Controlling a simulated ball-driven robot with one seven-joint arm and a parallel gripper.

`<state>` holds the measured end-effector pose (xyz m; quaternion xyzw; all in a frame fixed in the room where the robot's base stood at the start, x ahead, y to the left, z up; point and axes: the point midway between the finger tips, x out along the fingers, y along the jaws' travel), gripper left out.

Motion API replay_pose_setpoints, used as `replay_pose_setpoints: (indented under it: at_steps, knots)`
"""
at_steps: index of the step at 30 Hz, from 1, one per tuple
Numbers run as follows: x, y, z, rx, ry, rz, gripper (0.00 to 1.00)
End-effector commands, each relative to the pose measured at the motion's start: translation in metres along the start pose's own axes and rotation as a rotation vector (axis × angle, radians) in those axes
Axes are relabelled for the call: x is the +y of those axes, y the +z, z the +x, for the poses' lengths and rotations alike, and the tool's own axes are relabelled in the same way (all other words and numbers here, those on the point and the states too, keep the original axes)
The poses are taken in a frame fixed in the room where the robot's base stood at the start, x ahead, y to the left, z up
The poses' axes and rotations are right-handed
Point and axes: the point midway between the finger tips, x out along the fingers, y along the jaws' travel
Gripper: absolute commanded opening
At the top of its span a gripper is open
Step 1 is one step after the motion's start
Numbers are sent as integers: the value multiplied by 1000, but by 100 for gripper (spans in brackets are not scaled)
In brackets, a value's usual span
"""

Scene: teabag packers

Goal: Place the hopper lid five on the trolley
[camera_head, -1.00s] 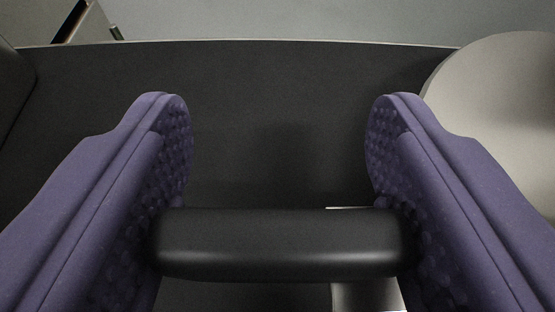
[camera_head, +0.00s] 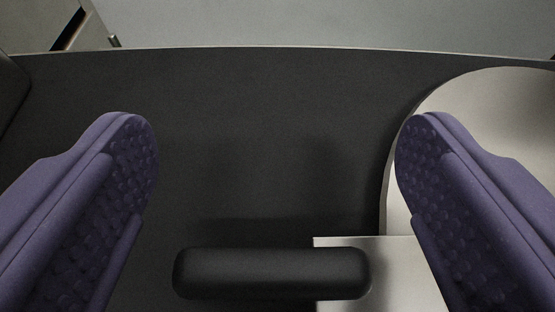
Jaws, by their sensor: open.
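My gripper (camera_head: 275,135) is open, with its two purple padded fingers wide apart and nothing between the pads. A black rounded bar (camera_head: 270,273), which looks like the handle of a hopper lid, lies level at the bottom middle, with clear gaps to both fingers. A pale flat piece with a square corner (camera_head: 395,260) shows under and right of the bar's right end. It may be part of the lid, but I cannot tell, and the lower frame edge cuts it off. No number shows. The dark surface (camera_head: 230,110) around them may be the trolley top.
A pale round-edged object (camera_head: 490,110) stands at the right, partly behind my right finger. A dark block (camera_head: 10,95) is at the left edge. Grey floor (camera_head: 300,22) and a beige box-like corner (camera_head: 35,25) lie beyond the dark surface's far edge. The middle of the surface is clear.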

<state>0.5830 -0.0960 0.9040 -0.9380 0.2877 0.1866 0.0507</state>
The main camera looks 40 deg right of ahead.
Motion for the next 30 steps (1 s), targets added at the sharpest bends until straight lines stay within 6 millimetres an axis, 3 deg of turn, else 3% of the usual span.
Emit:
replay_pose_setpoints:
  at_steps: [2, 9, 15, 21, 30]
  knots:
    - [3, -5, -6, -16, 3, -8, 87]
    - [0, -7, -66, -8, -2, -10, 87]
    - [0, -7, -106, -6, -2, -6, 87]
    - [1, -6, -123, -3, 0, -4, 87]
    - [0, -6, -123, -3, 0, -3, 87]
